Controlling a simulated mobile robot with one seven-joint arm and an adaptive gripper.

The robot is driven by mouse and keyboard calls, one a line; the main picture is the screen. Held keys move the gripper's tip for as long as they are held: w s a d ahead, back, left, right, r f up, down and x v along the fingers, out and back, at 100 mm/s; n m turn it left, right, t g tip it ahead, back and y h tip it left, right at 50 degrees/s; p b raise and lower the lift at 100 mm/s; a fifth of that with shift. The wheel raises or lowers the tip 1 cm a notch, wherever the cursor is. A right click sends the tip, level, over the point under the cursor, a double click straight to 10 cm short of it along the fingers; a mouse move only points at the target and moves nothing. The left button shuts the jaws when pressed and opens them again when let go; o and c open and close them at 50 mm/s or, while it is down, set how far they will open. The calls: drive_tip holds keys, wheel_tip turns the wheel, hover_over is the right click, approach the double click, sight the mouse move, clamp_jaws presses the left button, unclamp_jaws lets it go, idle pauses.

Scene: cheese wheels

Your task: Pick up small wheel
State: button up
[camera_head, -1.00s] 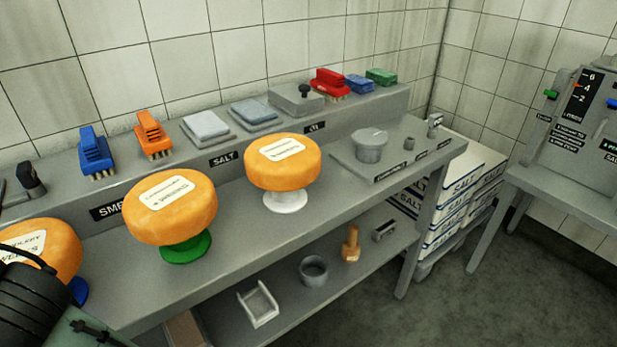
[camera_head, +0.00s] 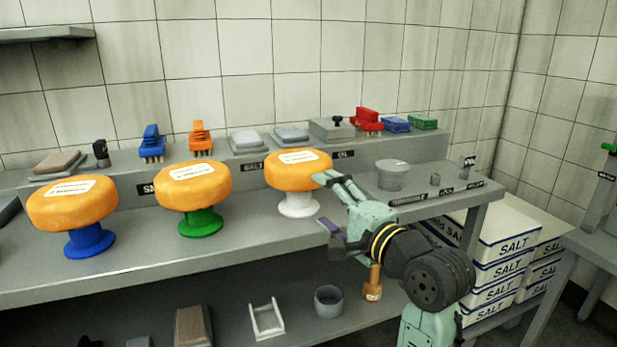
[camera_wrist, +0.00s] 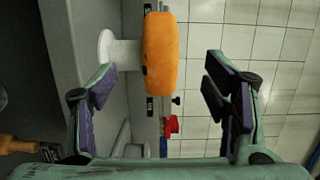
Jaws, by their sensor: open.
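Three orange cheese wheels with white labels stand on pedestals on the steel bench. The wheel on the white pedestal (camera_head: 285,178) looks smallest in the head view, though it is also farther right. The wheel on the green pedestal (camera_head: 185,192) is in the middle, and the wheel on the blue pedestal (camera_head: 70,208) is at left. My gripper (camera_head: 327,203) is open and empty, turned sideways, just right of the white-pedestal wheel. In the wrist view that wheel (camera_wrist: 165,50) lies ahead, between my open fingers (camera_wrist: 158,76). Contact is not visible.
The white pedestal (camera_head: 298,206) stands below the wheel. A raised back shelf (camera_head: 225,168) carries brushes and pads. A grey pot (camera_head: 392,176) stands on the bench to the right. Stacked salt boxes (camera_head: 505,240) are beyond the bench end. A lower shelf holds small items.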

sight(302, 182)
drive_tip(key=x, duration=0.5)
drive_tip(key=shift+a+p, duration=0.1)
drive_tip(key=shift+p, duration=0.2)
drive_tip(key=shift+d+p+x, duration=0.1)
drive_tip(key=shift+p+x, duration=0.25)
drive_tip(key=shift+x, duration=1)
drive_tip(key=shift+d+p+x, duration=0.15)
drive_tip(key=shift+p+x, duration=0.2)
drive_tip(key=shift+x, duration=0.95)
drive_tip(key=shift+w, duration=0.1)
drive_tip(key=shift+c, duration=0.4)
clamp_jaws()
drive_tip(key=shift+r, duration=0.15)
